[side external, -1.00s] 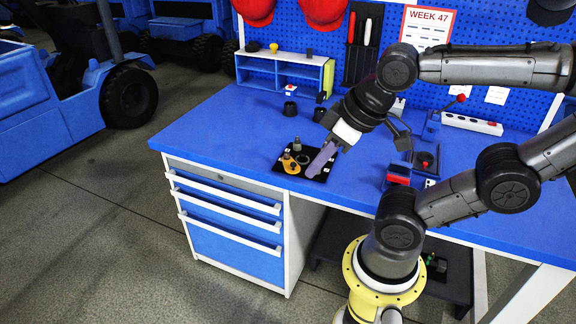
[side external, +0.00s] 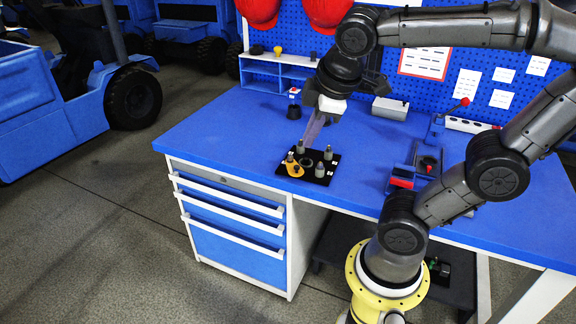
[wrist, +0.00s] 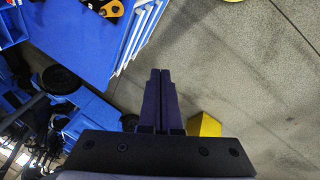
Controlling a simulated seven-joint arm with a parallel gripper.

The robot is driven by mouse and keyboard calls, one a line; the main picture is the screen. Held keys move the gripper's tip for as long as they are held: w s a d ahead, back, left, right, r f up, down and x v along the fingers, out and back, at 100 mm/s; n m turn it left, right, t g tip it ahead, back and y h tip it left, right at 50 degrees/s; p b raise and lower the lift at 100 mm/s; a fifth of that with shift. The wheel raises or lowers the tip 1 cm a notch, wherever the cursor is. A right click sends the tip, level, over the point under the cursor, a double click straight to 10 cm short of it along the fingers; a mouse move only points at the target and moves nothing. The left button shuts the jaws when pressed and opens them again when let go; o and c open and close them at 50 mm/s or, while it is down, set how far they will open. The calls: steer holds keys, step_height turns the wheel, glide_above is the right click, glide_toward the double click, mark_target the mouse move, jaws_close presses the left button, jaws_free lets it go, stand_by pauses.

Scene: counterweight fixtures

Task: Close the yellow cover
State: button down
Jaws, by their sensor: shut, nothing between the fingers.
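The yellow cover (side external: 293,170) is a small flat orange-yellow piece at the left front of a black plate (side external: 309,179) on the blue bench. A dark ring and several grey posts (side external: 328,153) stand on the same plate. In the wrist view the cover (wrist: 113,9) shows at the top edge, partly cut off, with a dark hole in it. My gripper (side external: 308,143) is shut and empty, pointing down over the back of the plate; I cannot tell if it touches anything. In the wrist view its fingers (wrist: 160,73) lie together, away from the cover.
A red-and-dark vice-like fixture (side external: 403,182) stands right of the plate. The bench (side external: 222,130) is clear left of the plate. Drawers (side external: 228,219) lie below its front edge.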

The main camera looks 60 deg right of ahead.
steer(key=w+d+f+n+g+h, duration=0.2)
steer(key=w+d+n, duration=0.15)
steer(key=w, duration=0.35)
steer(key=w+d+f+n+g+h, duration=0.1)
steer(key=w+d+f+n+g, duration=0.1)
steer(key=w+d+g, duration=0.3)
steer(key=n+g+h, duration=0.1)
glide_toward(296, 171)
step_height(296, 171, down, 4)
steer(key=d, duration=0.1)
steer(key=shift+s+d+f, duration=0.2)
steer(key=shift+s+d, duration=0.55)
steer(key=shift+d, duration=0.05)
